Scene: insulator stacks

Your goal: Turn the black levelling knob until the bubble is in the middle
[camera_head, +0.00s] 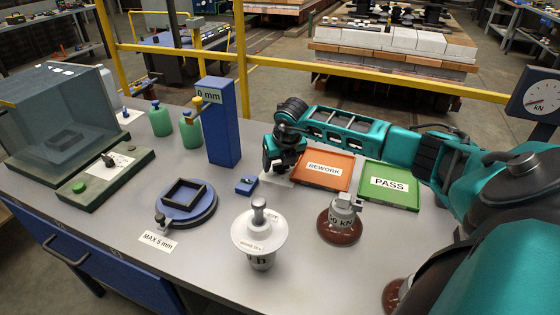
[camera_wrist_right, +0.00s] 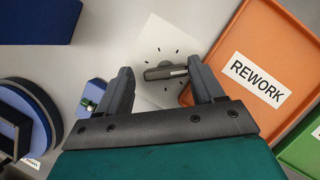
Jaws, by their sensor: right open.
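The black levelling knob (camera_wrist_right: 165,71) is a dark bar with a lighter end, on a white dial plate (camera_wrist_right: 150,40) with tick marks. In the head view the plate (camera_head: 275,180) shows under my gripper, and I cannot make out the knob there. My right gripper (camera_head: 279,168) points down over it. In the wrist view my right gripper (camera_wrist_right: 160,68) is open, with one finger on either side of the knob; contact is unclear. The small blue level (camera_head: 246,186) sits left of the plate. Its green vial (camera_wrist_right: 88,104) shows in the wrist view, but the bubble's position is too small to tell.
An orange REWORK tray (camera_head: 325,183) and a green PASS tray (camera_head: 390,200) lie right of the plate. A blue post (camera_head: 222,130) stands behind the level. A round blue turntable (camera_head: 204,219) is left, with a white insulator (camera_head: 259,258) and brown insulator (camera_head: 338,232) in front.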

